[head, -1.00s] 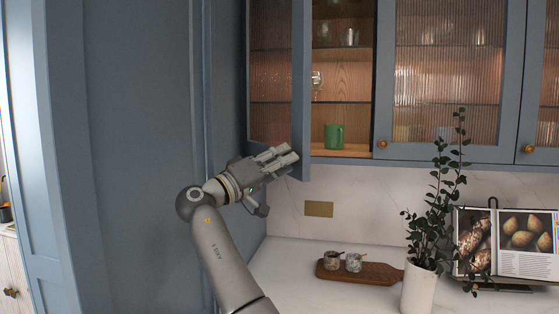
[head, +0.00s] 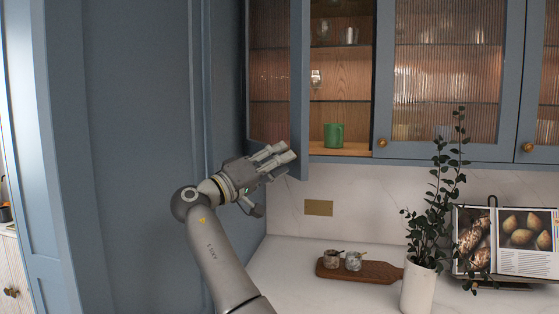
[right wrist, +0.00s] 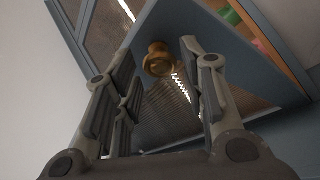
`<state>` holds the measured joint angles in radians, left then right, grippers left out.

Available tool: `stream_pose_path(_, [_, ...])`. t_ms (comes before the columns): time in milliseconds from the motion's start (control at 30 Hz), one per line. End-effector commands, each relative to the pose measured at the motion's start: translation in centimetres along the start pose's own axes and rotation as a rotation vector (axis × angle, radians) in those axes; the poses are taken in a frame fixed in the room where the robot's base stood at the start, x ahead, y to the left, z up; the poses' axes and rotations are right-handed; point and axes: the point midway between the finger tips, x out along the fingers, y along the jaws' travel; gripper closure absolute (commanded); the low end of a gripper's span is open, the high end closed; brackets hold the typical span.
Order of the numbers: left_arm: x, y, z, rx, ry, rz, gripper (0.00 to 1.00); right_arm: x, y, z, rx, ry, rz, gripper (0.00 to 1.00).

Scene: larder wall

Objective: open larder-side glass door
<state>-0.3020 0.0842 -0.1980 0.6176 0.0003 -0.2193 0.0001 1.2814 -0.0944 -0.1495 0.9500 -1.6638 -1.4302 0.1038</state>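The larder-side glass door (head: 298,80) is the leftmost wall-cabinet door, with a blue frame and ribbed glass. It stands swung well out from the cabinet, beside the tall blue larder panel. My right gripper (head: 284,155) is at its lower free edge. In the right wrist view the door's brass knob (right wrist: 158,60) shows near the fingertips of my right gripper (right wrist: 160,65). The fingers are spread with clear space around the knob, and I see no grip on it. My left gripper is in neither view.
Inside the open cabinet are a green mug (head: 333,135) and glassware. The neighbouring glass door (head: 448,75) is shut. Below, the counter holds a wooden board (head: 375,273) with two small pots, a plant in a white vase (head: 418,290) and an open cookbook (head: 510,240).

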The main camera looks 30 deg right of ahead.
Motion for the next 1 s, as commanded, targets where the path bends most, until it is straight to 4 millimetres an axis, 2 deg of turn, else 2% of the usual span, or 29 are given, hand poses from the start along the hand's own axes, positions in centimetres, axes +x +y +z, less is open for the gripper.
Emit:
stream_pose_path(300, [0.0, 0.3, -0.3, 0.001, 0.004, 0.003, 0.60, -6.5, -0.1, -0.1, 0.000, 0.004, -0.003, 0.62])
stream_pose_path(500, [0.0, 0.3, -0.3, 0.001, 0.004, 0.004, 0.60, -9.8, -0.1, -0.1, 0.000, 0.002, -0.002, 0.62])
stream_pose_path(700, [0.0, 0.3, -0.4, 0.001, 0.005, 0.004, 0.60, -11.2, 0.0, -0.1, 0.001, 0.001, 0.000, 0.62])
stream_pose_path(933, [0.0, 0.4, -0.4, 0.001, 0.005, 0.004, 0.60, -11.3, 0.0, -0.1, 0.001, 0.001, 0.001, 0.62])
stream_pose_path(1000, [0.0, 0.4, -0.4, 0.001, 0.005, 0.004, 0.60, -11.3, 0.0, 0.0, 0.000, 0.000, 0.000, 0.68])
